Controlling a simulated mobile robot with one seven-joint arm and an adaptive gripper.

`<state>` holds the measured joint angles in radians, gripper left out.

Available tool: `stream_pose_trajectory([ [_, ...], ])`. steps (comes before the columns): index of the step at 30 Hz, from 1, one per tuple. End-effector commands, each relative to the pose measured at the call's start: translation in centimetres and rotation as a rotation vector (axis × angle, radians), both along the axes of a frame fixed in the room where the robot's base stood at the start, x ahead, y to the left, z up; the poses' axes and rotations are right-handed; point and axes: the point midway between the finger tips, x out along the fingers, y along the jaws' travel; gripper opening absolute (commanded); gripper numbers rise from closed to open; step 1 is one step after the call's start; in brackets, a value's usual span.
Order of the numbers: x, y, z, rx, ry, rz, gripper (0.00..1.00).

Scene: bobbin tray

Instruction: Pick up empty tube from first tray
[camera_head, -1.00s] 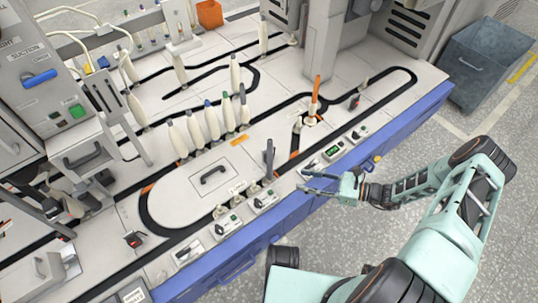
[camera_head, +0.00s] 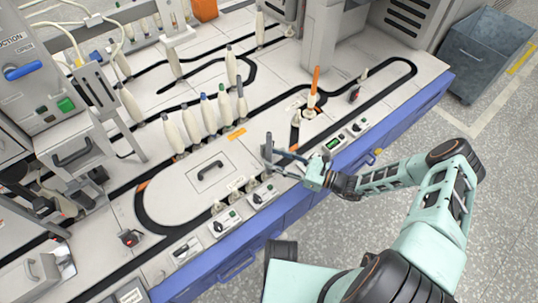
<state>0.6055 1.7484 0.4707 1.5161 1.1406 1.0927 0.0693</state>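A dark grey bare tube (camera_head: 268,148) stands upright near the front edge of the conveyor table, with its lower part close to my gripper's fingers. An orange bare tube (camera_head: 315,84) stands upright farther right on a light-coloured tray (camera_head: 309,113) on the track. My gripper (camera_head: 274,160) comes in low from the right, fingers apart, with its tips at the grey tube. The fingers look to be beside or around the tube; contact cannot be told. The tube's base is partly hidden.
Several white wound bobbins (camera_head: 195,124) stand in a row behind and left of the grey tube. Control boxes (camera_head: 334,143) line the table's blue front edge (camera_head: 300,204). A handled cover plate (camera_head: 185,195) lies left. A grey bin (camera_head: 485,55) stands on the floor at right.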

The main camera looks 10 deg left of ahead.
Motion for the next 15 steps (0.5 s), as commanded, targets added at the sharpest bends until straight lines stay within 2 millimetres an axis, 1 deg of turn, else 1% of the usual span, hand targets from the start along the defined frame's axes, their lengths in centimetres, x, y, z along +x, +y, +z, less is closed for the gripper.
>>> stream_pose_trajectory([
  [1, 0.1, 0.9, -0.2, 0.001, 0.001, 0.002, 0.37],
  [4, 0.4, 2.2, -0.2, 0.0, -0.001, 0.002, 0.37],
  [6, 0.6, 2.6, -0.1, 0.0, 0.0, 0.001, 0.37],
  [11, 0.6, 2.7, 0.0, 0.0, 0.0, 0.0, 0.37],
  [12, 0.6, 2.7, 0.0, 0.0, 0.0, 0.0, 0.36],
  [15, 0.6, 2.7, 0.0, 0.0, 0.0, 0.0, 0.25],
])
